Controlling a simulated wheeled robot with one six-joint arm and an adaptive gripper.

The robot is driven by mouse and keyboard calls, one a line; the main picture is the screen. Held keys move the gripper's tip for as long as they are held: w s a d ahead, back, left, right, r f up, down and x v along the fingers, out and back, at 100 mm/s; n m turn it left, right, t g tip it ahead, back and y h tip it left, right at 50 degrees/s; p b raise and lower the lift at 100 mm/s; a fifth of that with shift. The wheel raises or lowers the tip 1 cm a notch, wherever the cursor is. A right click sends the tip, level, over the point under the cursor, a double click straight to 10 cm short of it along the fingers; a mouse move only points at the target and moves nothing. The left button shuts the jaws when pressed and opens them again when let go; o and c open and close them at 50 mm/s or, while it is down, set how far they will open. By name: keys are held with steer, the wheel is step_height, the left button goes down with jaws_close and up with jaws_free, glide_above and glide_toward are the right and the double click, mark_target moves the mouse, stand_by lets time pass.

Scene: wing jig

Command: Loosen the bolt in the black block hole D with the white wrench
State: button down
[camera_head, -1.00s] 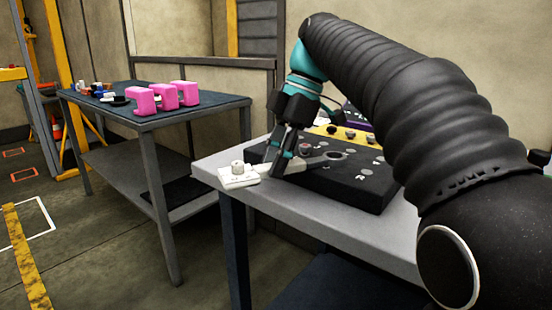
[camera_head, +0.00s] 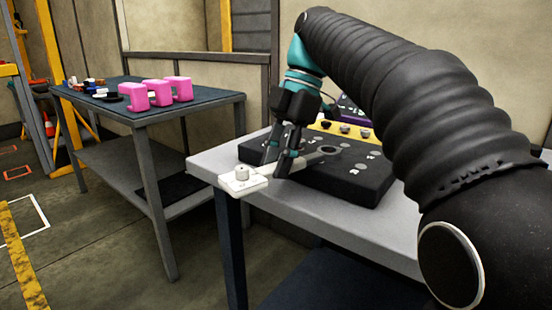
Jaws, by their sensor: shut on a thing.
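The black block (camera_head: 345,187) lies on the grey table, with several round holes and pale letter marks on top. The letters are too small to read, so I cannot tell which hole is D. My gripper (camera_head: 277,168) points down at the block's near left end, its fingers closed on the wrench. I cannot tell whether the ring sits around a bolt.
A yellow block (camera_head: 335,129) and a purple one (camera_head: 352,113) are behind. Pink parts (camera_head: 158,92) stand on another table at left.

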steer(key=shift+s+d+r+n, duration=0.25)
steer(key=shift+s+d+n, duration=0.45)
steer(key=shift+n, duration=0.1)
steer(key=shift+s+d+n+g+h+p, duration=0.25)
steer(key=shift+s+n+g+h+p, duration=0.05)
steer(key=shift+n+p, duration=0.1)
steer(key=shift+f, duration=0.1)
steer(key=shift+w+a, duration=0.1)
steer(key=shift+w+a+f+m+b, duration=0.1)
steer(key=shift+w+a+m+b, duration=0.3)
steer(key=shift+w+a+m, duration=0.65)
steer(key=shift+s+d, duration=0.2)
steer(key=shift+d, duration=0.05)
